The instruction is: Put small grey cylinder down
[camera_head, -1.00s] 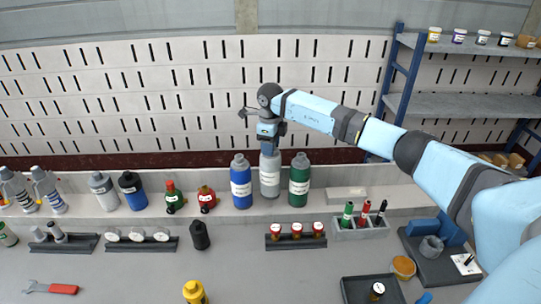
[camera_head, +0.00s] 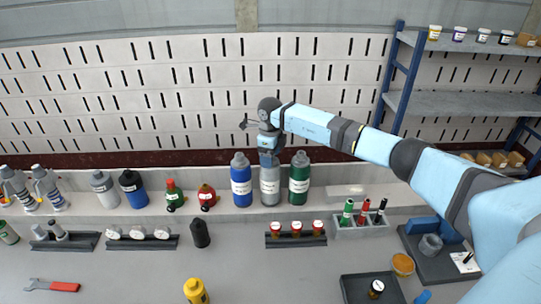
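The small grey cylinder (camera_head: 270,187) stands upright on the ledge between a blue cylinder (camera_head: 241,182) and a green cylinder (camera_head: 299,182). My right gripper (camera_head: 269,159) is directly above it, pointing down at its top. The fingers cover the cylinder's neck, and they are too small to show clearly whether they are shut on it. The cylinder's base looks level with its two neighbours. My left gripper is not in view.
More bottles, including a grey one (camera_head: 104,190) and a blue one (camera_head: 132,190), stand left on the ledge. A rack of red-capped jars (camera_head: 296,240) lies in front. A tube holder (camera_head: 361,229) stands right. The pegboard wall (camera_head: 190,90) is behind.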

